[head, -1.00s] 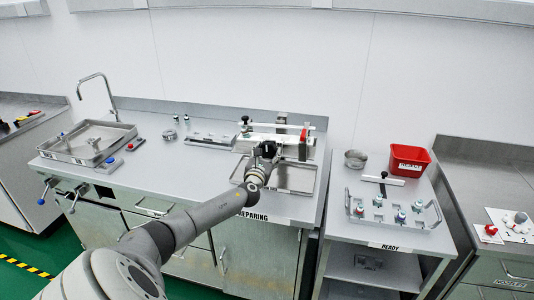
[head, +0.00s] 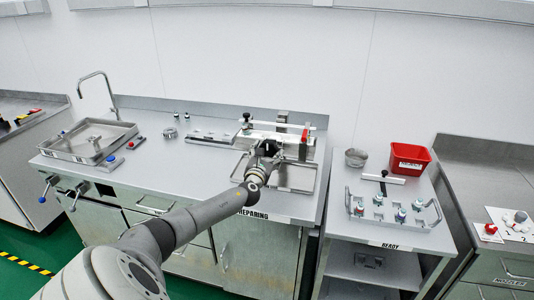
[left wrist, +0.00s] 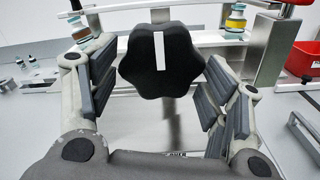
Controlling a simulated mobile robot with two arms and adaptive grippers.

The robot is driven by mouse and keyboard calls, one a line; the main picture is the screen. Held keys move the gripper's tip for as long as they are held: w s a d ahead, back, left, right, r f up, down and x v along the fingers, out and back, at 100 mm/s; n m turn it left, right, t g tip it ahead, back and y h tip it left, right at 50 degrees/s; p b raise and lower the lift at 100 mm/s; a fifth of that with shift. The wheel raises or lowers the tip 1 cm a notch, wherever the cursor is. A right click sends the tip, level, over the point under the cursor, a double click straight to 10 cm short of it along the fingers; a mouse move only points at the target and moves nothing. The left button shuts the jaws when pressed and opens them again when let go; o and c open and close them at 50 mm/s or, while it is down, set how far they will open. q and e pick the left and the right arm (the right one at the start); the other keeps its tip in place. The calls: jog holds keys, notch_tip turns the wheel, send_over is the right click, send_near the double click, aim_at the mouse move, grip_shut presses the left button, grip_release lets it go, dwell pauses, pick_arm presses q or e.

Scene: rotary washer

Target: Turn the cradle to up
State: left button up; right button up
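The cradle's fixture (head: 283,136) stands at the back right of the steel counter, with a pale bar across it and a red part at its right. My left gripper (head: 264,151) is in front of it and hides part of it. In the left wrist view, a black lobed knob (left wrist: 160,62) with a white stripe, nearly upright, faces me. The left gripper (left wrist: 160,88) is open, with one padded finger on each side of the knob. Gaps show between pads and knob. Vials with yellow bands (left wrist: 236,20) show behind. My right gripper is not in view.
A steel tray (head: 290,178) lies below the fixture. A side cart to the right holds a rack of small bottles (head: 392,208), a metal cup (head: 356,158) and a red bin (head: 409,158).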

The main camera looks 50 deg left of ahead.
pick_arm(q)
jog(key=shift+r, duration=0.1)
jog(key=shift+s+d, duration=0.35)
jog(key=shift+s, duration=0.25)
jog(key=v, duration=1)
jog(key=shift+s+d, duration=0.2)
jog(key=shift+d, duration=0.05)
